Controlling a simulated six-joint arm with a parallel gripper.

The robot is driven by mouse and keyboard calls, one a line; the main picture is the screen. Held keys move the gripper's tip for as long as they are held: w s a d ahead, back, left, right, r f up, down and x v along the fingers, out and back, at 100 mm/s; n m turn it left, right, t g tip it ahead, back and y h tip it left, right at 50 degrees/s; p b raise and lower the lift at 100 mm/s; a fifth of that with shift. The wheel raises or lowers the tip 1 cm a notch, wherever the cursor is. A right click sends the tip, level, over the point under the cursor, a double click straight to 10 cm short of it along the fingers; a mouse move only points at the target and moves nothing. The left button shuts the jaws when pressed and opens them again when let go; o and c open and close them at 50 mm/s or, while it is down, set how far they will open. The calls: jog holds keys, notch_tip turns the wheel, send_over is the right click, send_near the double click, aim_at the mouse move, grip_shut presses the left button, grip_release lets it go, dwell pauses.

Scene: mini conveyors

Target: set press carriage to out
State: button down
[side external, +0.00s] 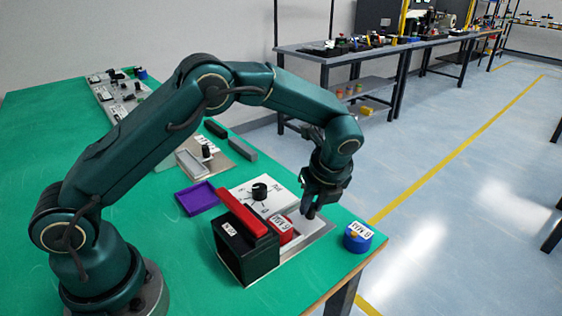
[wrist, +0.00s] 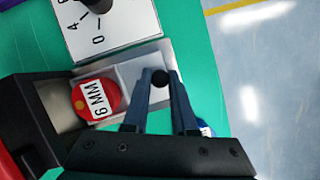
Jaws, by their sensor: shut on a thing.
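The press is a black box (side external: 245,250) with a red lever (side external: 243,212) on top, near the front of the green bench. Its carriage, a pale grey plate (wrist: 130,72) with a black knob (wrist: 160,76), lies on a metal track (wrist: 66,118) outside the press, to its right in the side view. My gripper (side external: 309,208) points down over the carriage. In the wrist view its fingers (wrist: 160,84) are closed around the knob. A red round piece marked 6 MM (wrist: 95,98) sits between the press and the knob; it also shows in the side view (side external: 283,232).
A white panel with a black dial (side external: 260,190) stands beside the track. A blue round piece (side external: 357,238) lies near the bench corner. A purple tray (side external: 197,198) and a grey tray (side external: 191,164) lie farther back.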

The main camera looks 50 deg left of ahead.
jog(key=shift+w, duration=1.55)
jog(key=c, duration=0.7)
grip_release()
jog(key=shift+r, duration=0.1)
jog(key=shift+v, duration=2.5)
